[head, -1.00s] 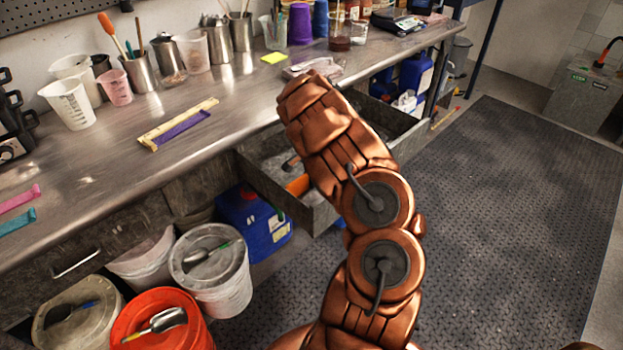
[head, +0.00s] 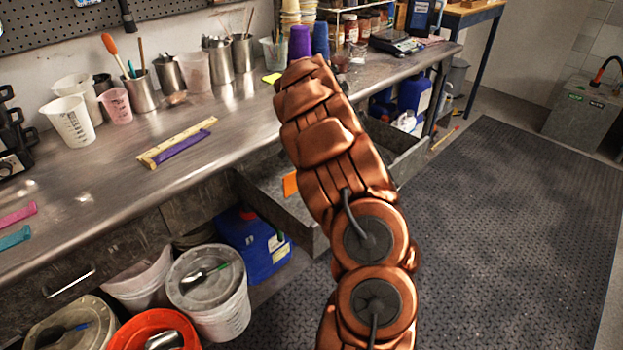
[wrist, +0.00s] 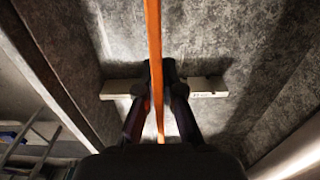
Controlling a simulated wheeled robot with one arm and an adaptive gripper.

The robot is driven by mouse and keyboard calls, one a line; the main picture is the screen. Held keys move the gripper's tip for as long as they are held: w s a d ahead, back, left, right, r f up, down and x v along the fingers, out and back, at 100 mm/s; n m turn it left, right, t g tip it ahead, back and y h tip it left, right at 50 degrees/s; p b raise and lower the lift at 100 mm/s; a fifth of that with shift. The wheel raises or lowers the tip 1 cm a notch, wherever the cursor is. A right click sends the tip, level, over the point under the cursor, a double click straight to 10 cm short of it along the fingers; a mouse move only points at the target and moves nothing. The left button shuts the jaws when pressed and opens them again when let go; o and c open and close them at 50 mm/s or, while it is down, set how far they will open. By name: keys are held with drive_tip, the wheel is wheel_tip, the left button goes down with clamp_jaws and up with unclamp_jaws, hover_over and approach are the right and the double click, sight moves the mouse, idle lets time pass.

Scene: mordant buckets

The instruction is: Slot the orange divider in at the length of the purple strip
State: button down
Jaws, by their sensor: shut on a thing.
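The orange divider (wrist: 154,45) is seen edge-on in the wrist view, upright between the two dark fingers of my gripper (wrist: 157,74), which is shut on it. In the head view a small part of the divider (head: 290,185) shows in the open drawer (head: 262,207), left of my arm; my arm hides the rest and the gripper. The purple strip (head: 182,144) lies on the bench along a yellow ruler (head: 160,153). I cannot tell whether the divider touches the drawer floor.
The steel bench (head: 110,180) holds cups and tool pots at its back. A pink strip (head: 18,216) and a teal strip (head: 14,238) lie at its left. Buckets, such as the white lidded one (head: 208,290), and a blue container (head: 250,240) stand below.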

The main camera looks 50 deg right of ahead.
drive_tip(key=shift+r+p, duration=1.15)
drive_tip(key=shift+r, duration=1.95)
